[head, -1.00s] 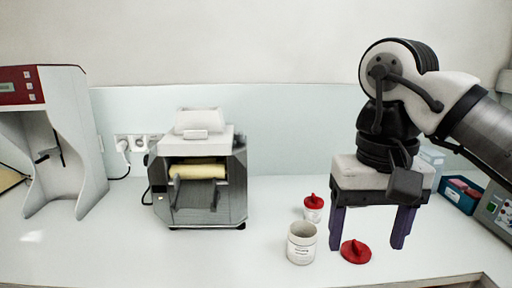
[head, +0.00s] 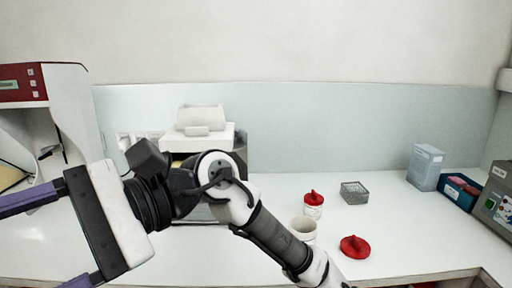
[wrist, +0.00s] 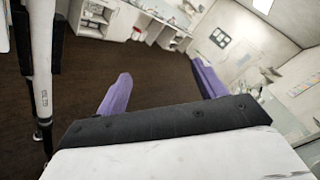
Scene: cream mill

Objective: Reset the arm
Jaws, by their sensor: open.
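My gripper (head: 48,238) is at the left of the head view, turned sideways with its two purple fingers pointing left. The fingers are wide apart and nothing shows between them. In the wrist view, my gripper (wrist: 158,88) also has its purple fingers spread, with brown floor and distant white cabinets beyond them. My arm crosses in front of the mill (head: 205,137) and hides most of its lower front.
An open white jar (head: 304,229), a red lid (head: 354,246) and a red-capped jar (head: 313,205) stand right of my arm. A grey box (head: 354,192), a blue-grey container (head: 426,167) and a blue bin (head: 459,192) are further right. A red-topped machine (head: 50,110) stands far left.

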